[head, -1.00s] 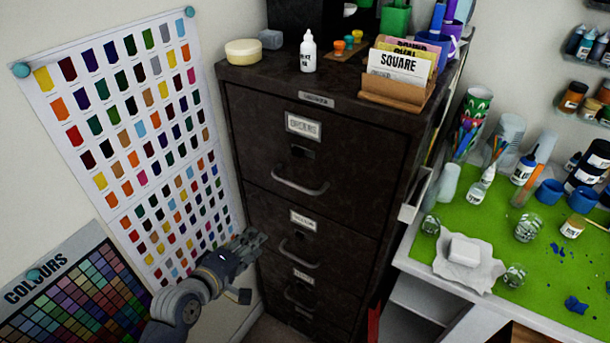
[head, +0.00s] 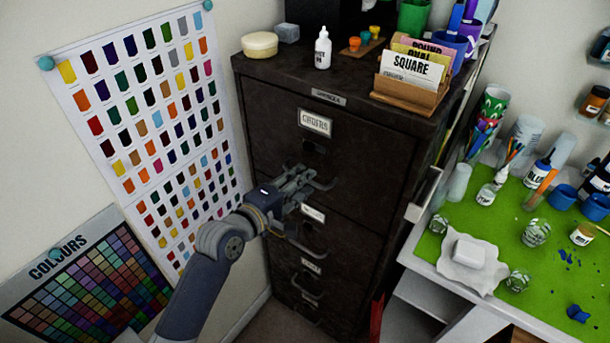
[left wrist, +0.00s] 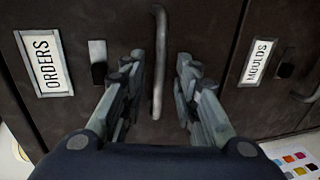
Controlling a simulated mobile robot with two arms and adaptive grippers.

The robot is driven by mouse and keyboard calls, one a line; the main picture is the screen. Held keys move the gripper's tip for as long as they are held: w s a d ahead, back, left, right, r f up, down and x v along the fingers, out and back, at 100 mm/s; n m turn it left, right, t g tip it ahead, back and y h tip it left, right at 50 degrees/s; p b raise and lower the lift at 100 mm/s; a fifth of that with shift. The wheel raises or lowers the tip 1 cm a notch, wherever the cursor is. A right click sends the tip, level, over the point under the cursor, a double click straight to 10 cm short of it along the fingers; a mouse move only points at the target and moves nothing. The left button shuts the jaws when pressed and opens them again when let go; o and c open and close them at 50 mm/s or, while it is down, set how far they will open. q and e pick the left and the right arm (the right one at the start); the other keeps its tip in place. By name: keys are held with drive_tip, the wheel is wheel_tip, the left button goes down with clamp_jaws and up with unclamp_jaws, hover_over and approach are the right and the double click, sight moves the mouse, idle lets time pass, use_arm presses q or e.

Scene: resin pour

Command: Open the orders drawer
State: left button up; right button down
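The orders drawer (head: 357,151) is the top drawer of a dark metal filing cabinet, and it is closed. Its ORDERS label (head: 315,123) shows near the top of its front, and the label also shows in the left wrist view (left wrist: 44,62). Its bar handle (left wrist: 159,62) runs between the two fingers in the left wrist view. My left gripper (head: 312,190) is open at this handle, with a finger on either side and a gap to each. In the head view it partly covers the handle. My right gripper is not in view.
The MOULDS drawer (left wrist: 258,62) lies just below. On the cabinet top stand a white bottle (head: 323,48), a card holder (head: 410,93) and other small items. A green-topped table (head: 480,225) is at the right, and colour charts (head: 150,120) hang at the left.

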use_arm(q)
drive_tip(key=shift+x, duration=1.05)
drive_tip(key=shift+c, duration=0.4)
clamp_jaws()
drive_tip(key=shift+f, duration=0.1)
